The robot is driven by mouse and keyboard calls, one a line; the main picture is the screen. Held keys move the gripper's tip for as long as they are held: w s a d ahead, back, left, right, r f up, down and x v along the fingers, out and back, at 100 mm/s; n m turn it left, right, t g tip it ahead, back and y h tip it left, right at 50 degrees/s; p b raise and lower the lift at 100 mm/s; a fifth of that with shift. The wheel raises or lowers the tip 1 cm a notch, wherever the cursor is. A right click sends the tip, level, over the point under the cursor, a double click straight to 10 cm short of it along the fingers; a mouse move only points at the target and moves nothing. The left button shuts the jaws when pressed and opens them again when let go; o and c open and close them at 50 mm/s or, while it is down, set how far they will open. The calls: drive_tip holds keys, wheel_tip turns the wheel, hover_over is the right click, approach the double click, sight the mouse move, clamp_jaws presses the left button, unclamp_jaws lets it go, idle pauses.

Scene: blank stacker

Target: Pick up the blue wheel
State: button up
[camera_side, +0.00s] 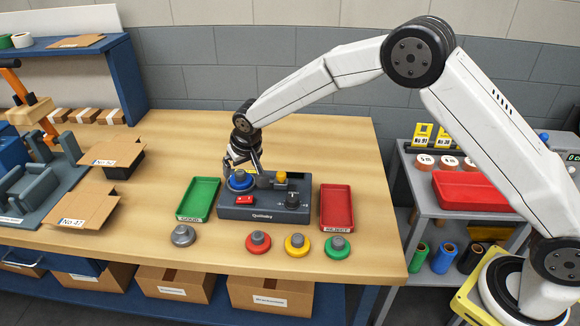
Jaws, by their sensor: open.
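The blue wheel (240,182) sits on the left part of the dark grey device (262,213) in the middle of the wooden table. My gripper (243,172) is open and low over the blue wheel, its fingers pointing down around or just above it. I cannot tell whether the fingers touch the wheel. Part of the wheel's top is hidden by the gripper. A grey wheel (183,236), a red wheel (258,243), a yellow wheel (297,245) and a green wheel (338,247) stand in a row along the table's front.
A green tray (183,214) is left of the device and a red tray (336,224) is right of it. Cardboard pieces (85,204) lie at left.

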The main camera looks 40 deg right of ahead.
sight(239, 173)
drive_tip(key=shift+x, duration=1.85)
drive_tip(key=c, duration=1.1)
drive_tip(key=shift+r, duration=0.15)
